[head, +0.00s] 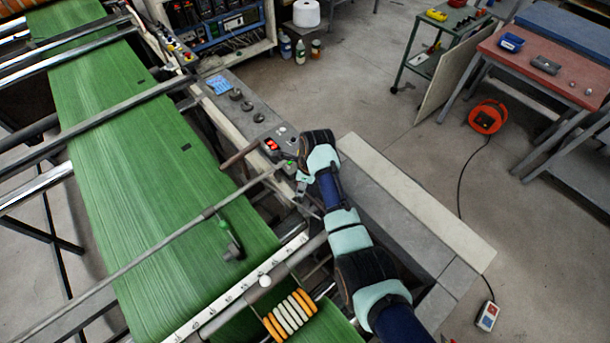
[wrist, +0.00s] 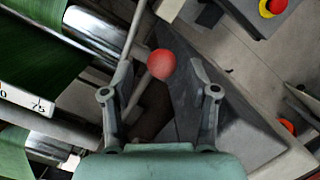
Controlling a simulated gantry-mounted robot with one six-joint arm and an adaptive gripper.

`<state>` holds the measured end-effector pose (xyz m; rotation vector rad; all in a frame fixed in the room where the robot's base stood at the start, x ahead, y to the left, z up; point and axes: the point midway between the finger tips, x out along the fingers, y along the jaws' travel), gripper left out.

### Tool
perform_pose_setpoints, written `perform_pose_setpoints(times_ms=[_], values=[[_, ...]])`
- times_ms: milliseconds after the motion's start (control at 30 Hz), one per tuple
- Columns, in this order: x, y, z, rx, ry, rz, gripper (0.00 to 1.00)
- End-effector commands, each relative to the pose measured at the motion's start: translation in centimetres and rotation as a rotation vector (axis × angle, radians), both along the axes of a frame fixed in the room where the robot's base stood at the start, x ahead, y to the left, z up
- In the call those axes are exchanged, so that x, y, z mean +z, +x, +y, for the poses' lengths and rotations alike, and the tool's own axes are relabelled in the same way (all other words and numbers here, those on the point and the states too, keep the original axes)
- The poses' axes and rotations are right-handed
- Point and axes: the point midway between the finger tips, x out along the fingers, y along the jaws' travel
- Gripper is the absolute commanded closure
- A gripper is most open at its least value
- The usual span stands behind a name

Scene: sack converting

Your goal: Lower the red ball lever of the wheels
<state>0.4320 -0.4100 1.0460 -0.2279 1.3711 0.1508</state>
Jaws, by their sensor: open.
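The red ball (wrist: 161,63) sits on the end of a thin lever rod (wrist: 135,95) in the wrist view. My gripper (wrist: 161,82) is open, with one finger on each side of the ball's line and the ball nearer the left finger. No finger is seen closed on it. In the head view my gripper (head: 303,190) is beside the machine frame, below the control box, and I cannot make out the ball there. A row of orange and white wheels (head: 290,315) sits at the front end of the green sheet.
The green sheet (head: 150,170) runs over rollers at the left, crossed by metal bars. A control box (head: 278,146) with red buttons stands close above my gripper. A red-on-yellow button (wrist: 272,6) shows in the wrist view.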

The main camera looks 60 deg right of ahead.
Motion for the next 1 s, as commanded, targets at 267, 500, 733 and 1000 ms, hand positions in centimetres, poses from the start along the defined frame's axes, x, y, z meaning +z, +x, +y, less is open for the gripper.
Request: perform_pose_setpoints(times_ms=[267, 500, 733, 1000], values=[[6.8, -1.3, 0.1, -0.002, -0.004, -0.003, 0.41], [10.1, -2.0, 0.3, 0.0, -0.002, -0.001, 0.41], [10.4, -2.1, 0.3, 0.0, 0.0, 0.0, 0.41], [10.3, -2.1, 0.3, 0.0, 0.0, 0.0, 0.41]])
